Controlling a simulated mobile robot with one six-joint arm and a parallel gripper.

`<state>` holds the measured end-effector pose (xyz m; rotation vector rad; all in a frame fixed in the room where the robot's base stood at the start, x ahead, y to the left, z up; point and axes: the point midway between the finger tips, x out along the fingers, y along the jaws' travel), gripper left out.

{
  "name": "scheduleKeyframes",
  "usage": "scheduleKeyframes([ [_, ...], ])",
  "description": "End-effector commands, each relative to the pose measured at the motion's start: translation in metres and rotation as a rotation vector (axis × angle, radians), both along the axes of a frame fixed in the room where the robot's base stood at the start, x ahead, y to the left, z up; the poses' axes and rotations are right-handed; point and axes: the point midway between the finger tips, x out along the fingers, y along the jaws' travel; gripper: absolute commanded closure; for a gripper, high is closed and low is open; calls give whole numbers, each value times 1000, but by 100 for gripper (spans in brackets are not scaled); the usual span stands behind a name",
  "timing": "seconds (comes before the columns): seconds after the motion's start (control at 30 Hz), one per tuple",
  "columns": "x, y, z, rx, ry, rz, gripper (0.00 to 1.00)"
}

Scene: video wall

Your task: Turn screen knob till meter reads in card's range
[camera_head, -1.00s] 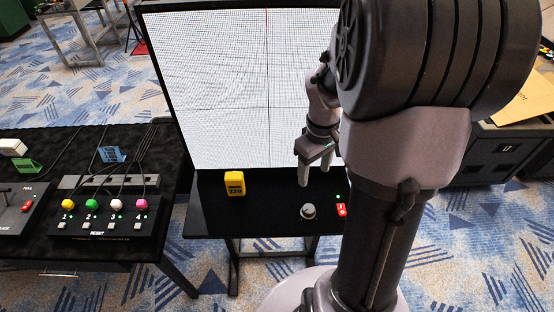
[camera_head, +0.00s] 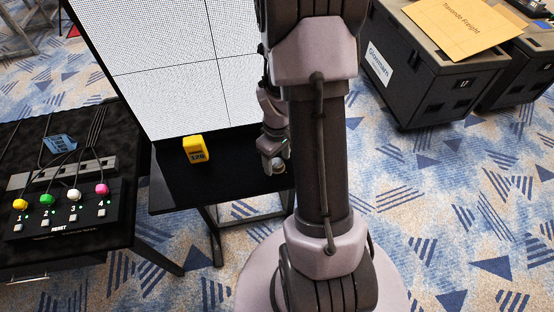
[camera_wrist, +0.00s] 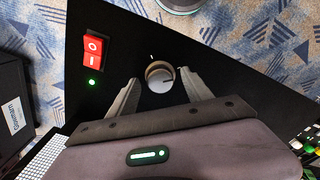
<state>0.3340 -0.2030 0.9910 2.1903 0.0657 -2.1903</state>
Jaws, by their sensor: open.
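The grey-white knob (camera_wrist: 158,82) sits on the black table top, with a pale pointer line on its face. In the wrist view my gripper (camera_wrist: 159,75) is open, with one finger on each side of the knob; whether they touch it I cannot tell. In the head view my gripper (camera_head: 272,160) is low over the table's right part and mostly hides the knob. I cannot make out a card with a range.
A red rocker switch (camera_wrist: 92,52) and a lit green lamp (camera_wrist: 92,82) are beside the knob. A black table (camera_head: 85,250) with a button box (camera_head: 62,215) and cables stands at left. Dark cases (camera_head: 430,75) stand at right. Patterned carpet is open in front.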

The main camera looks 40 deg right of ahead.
Motion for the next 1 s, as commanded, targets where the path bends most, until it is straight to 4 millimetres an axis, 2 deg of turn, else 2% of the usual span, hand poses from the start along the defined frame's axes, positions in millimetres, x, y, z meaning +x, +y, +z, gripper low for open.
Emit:
scheduleKeyframes([
  [0.07, 0, 0, 0, 0, 0, 0, 42],
  [0.1, 0, 0, 0, 0, 0, 0, 46],
  [0.3, 0, 0, 0, 0, 0, 0, 85],
  [0.4, 0, 0, 0, 0, 0, 0, 100],
  [0.73, 0, 0, 0, 0, 0, -59, 100],
  [1.0, 1, 0, -1, 0, -1, -257, 100],
])
